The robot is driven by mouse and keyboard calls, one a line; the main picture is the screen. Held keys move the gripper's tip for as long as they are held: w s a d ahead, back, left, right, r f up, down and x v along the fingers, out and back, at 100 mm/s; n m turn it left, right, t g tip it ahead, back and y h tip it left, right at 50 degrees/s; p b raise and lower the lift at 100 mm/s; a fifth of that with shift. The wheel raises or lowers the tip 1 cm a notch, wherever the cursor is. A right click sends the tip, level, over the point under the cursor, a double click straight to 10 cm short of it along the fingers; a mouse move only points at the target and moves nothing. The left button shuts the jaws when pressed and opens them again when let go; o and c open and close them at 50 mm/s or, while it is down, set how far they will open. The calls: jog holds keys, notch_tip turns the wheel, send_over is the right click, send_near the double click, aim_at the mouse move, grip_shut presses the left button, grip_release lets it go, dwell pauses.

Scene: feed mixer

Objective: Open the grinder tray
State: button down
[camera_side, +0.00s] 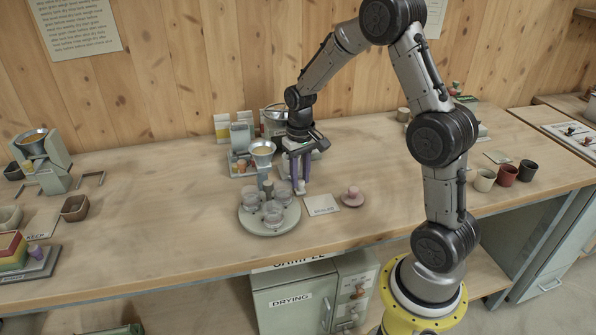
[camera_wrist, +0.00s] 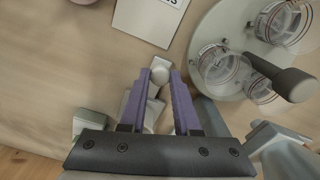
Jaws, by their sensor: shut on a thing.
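My gripper (camera_side: 301,186) points straight down, its purple fingers at the right side of the grey-green machine with a metal funnel (camera_side: 262,150), which looks like the grinder. In the wrist view my gripper (camera_wrist: 161,72) is shut on a pale knob (camera_wrist: 160,77). A pale block (camera_wrist: 152,108) shows between the fingers behind the knob; together they look like the grinder tray and its handle. How far the tray is out cannot be told, because my fingers and wrist hide it in the side view.
A round carousel (camera_side: 258,228) with clear jars stands just in front of the machine, close to my gripper. A white label card (camera_side: 321,205) and a pink-knobbed saucer (camera_side: 352,198) lie to the right. Another funnel machine (camera_side: 42,165) stands far left.

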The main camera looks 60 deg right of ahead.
jog(key=shift+w+r, duration=0.1)
jog(key=c, duration=0.6)
grip_release()
notch_tip(320, 180, up, 14)
jog(key=shift+f, duration=0.15)
